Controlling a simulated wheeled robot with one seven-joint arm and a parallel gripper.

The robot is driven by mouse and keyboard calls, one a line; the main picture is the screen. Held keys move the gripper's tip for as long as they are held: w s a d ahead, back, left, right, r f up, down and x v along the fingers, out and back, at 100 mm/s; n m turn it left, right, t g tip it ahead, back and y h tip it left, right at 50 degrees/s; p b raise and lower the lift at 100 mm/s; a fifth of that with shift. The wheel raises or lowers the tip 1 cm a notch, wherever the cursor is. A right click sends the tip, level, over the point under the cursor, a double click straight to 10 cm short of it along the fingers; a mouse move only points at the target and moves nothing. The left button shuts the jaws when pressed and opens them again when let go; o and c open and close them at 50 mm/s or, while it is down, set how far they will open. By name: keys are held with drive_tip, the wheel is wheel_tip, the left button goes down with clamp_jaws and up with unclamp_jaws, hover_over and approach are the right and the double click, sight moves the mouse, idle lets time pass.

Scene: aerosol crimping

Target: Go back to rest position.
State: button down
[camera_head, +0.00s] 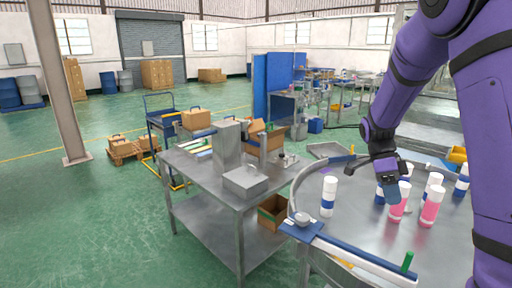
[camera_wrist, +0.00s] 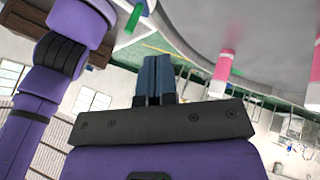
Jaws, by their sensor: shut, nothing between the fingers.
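My gripper (camera_head: 388,190) hangs at the end of my purple arm, over the round metal table (camera_head: 340,222) on the right. Its blue fingers are shut with nothing between them, and they also show closed together in the wrist view (camera_wrist: 156,78). Several white-capped cans stand upright near it: a pink one (camera_head: 398,205) just right of the fingertips, another pink one (camera_head: 431,208) farther right, and blue-and-white ones behind. A blue-and-white can (camera_head: 328,197) stands apart on the left. Part of one blue can is hidden behind the fingers.
A grey workbench (camera_head: 208,180) with a metal box (camera_head: 245,181) stands to the left. A steel column (camera_head: 58,90) rises at far left. The green floor (camera_head: 100,230) at front left is clear.

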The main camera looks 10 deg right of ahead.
drive_tip(key=s+a+r+n+t, duration=0.5)
drive_tip(key=s+n, duration=0.5)
drive_tip(key=n, duration=0.2)
drive_tip(key=s+a+r+n+t, duration=0.5)
drive_tip(key=s+r+n+t, duration=0.2)
drive_tip(key=s+r+n, duration=0.3)
drive_tip(key=shift+a+r+n+y, duration=0.3)
drive_tip(key=shift+a+n+y, duration=0.1)
drive_tip(key=shift+n, duration=1.3)
drive_tip(key=shift+d, duration=0.1)
